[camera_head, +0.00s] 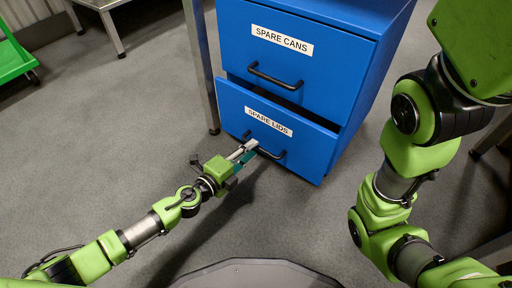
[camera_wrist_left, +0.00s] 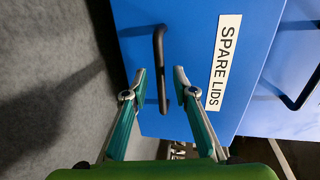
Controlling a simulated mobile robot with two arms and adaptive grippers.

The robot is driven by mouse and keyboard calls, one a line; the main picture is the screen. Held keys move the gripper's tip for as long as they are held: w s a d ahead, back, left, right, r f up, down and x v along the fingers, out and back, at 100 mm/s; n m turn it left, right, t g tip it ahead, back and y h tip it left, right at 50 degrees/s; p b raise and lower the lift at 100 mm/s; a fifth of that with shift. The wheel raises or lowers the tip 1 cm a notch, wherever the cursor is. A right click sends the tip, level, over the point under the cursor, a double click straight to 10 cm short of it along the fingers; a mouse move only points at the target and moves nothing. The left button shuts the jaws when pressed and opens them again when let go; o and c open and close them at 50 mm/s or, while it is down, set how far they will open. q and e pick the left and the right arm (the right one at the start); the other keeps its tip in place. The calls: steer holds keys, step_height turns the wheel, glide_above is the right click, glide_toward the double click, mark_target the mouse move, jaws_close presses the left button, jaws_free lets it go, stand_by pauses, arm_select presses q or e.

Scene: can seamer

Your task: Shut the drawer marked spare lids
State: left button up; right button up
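The drawer marked spare lids (camera_head: 232,106) is the lower drawer of a blue cabinet. It stands partly open, its front sticking out beyond the drawer above. Its black bar handle (camera_head: 279,155) is below the label. My left gripper (camera_head: 248,148) is at the left end of this handle. In the left wrist view, the two fingertips (camera_wrist_left: 160,78) are apart, with the handle (camera_wrist_left: 157,45) between them and a gap on each side. The drawer front (camera_wrist_left: 195,40) fills much of that view. My right arm shows at the right of the head view, but its gripper is out of view.
The upper drawer marked spare cans (camera_head: 325,70) is shut, with its own handle (camera_head: 275,76). A grey metal table leg (camera_head: 201,70) stands close at the cabinet's left. A green cart (camera_head: 14,60) is at the far left. The grey floor in front is clear.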

arm_select(q)
steer(key=shift+b+x, duration=0.4)
steer(key=shift+x, duration=1.4)
